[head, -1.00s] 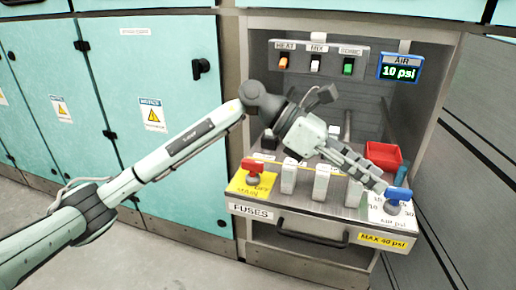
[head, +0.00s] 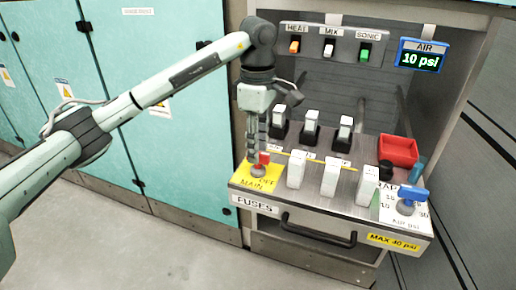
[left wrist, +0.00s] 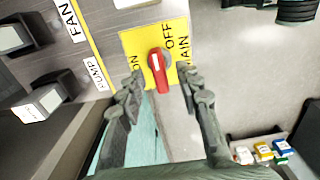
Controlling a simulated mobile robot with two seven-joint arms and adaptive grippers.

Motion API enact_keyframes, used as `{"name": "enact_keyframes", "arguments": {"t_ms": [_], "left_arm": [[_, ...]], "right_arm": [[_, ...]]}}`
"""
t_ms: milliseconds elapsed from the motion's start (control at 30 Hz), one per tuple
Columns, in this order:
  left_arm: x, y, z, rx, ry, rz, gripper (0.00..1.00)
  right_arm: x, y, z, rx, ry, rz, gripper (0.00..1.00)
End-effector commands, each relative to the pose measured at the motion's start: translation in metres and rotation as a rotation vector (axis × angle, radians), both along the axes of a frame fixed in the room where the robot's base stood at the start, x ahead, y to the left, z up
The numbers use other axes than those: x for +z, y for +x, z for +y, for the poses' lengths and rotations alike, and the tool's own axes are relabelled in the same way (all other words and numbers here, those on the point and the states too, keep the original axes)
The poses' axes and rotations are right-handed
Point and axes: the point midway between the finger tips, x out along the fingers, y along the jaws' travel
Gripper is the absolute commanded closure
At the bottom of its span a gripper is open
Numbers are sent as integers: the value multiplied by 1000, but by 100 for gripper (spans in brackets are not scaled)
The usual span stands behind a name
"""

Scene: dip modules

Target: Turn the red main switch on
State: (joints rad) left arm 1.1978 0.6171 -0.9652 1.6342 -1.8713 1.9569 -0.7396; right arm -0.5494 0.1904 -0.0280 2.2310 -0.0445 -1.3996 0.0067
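The red main switch (left wrist: 158,72) sits on a yellow plate (left wrist: 135,45) marked ON, OFF and MAIN. In the left wrist view its handle lies between my two fingers, with a white mark at its upper end. My left gripper (left wrist: 160,92) is open, with a gap on both sides of the handle. In the head view my left gripper (head: 254,158) points down over the red switch (head: 264,158) and partly hides it. The yellow plate (head: 255,181) is at the panel's front left corner. My right gripper is not in view.
White fuses (head: 297,168) stand in a row right of the plate. Behind them are several white-topped fuse modules (head: 311,122). A red bin (head: 398,150) and a blue air knob (head: 411,195) are at right. The AIR display (head: 421,58) reads 10 psi.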

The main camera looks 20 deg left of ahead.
Motion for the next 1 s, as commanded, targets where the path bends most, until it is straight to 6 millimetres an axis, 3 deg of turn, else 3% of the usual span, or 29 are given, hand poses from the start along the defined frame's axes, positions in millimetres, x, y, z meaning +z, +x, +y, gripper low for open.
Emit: {"name": "enact_keyframes", "arguments": {"t_ms": [367, 667, 1000], "left_arm": [[-11, 0, 0, 0, -1, -1, 66], [-11, 0, 0, 0, -1, -1, 99], [-10, 0, 0, 12, -2, -1, 100]], "right_arm": [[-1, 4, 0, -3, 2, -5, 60], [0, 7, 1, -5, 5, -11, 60], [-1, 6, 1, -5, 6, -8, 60]]}}
